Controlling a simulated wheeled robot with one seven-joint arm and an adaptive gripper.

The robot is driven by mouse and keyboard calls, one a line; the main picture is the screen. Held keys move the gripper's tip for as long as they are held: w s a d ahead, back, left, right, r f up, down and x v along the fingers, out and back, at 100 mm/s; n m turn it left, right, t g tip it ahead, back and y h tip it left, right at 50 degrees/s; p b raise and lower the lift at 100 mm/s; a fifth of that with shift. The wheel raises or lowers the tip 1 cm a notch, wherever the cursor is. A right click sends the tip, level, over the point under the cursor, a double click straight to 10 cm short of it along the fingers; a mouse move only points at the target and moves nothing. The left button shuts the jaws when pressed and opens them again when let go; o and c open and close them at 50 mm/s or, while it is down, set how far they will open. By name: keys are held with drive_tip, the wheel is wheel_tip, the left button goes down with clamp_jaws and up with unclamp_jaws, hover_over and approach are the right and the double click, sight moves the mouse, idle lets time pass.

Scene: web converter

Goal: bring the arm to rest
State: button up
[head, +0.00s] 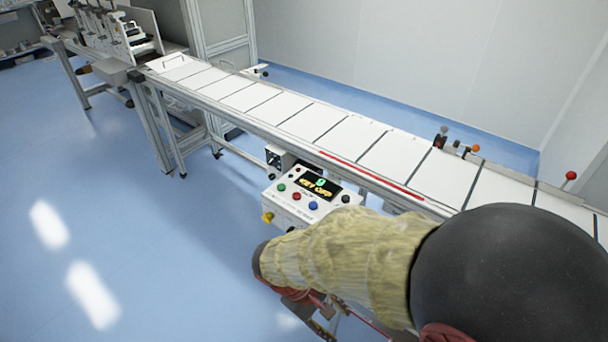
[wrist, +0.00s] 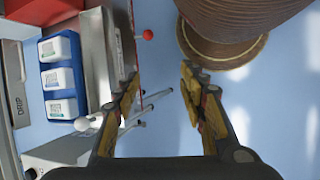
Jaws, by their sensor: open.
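My arm, in a pale yellow sleeve with a black rounded joint, reaches across the lower right of the head view. My gripper (head: 312,312) shows there only in part, low beside the control box and partly hidden by the sleeve. In the wrist view my gripper (wrist: 160,82) is open, with its two yellow-padded fingers apart. Nothing is held between the fingers; blue floor and thin metal rods show behind the gap.
A control box (head: 300,204) with a "KEY OFF" display and coloured buttons stands beside the conveyor (head: 325,127). The wrist view shows a blue tray (wrist: 44,41) with white labelled blocks, a red knob (wrist: 147,34) and a brown ridged cylinder (wrist: 235,18). Floor at left is clear.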

drive_tip(key=s+d+r+m+t+y+p, duration=0.1)
drive_tip(key=d+r, duration=0.5)
drive_tip(key=r, duration=0.6)
drive_tip(key=s+d+r+m+t+y+p, duration=0.1)
drive_tip(key=d+r+m+t+y, duration=0.3)
drive_tip(key=r+m, duration=0.4)
wheel_tip(320, 180, up, 5)
drive_tip(key=shift+s+d+f+t+y, duration=0.15)
drive_tip(key=shift+d+t+y, duration=0.15)
drive_tip(key=shift+d+t, duration=0.55)
drive_tip(key=shift+d, duration=0.1)
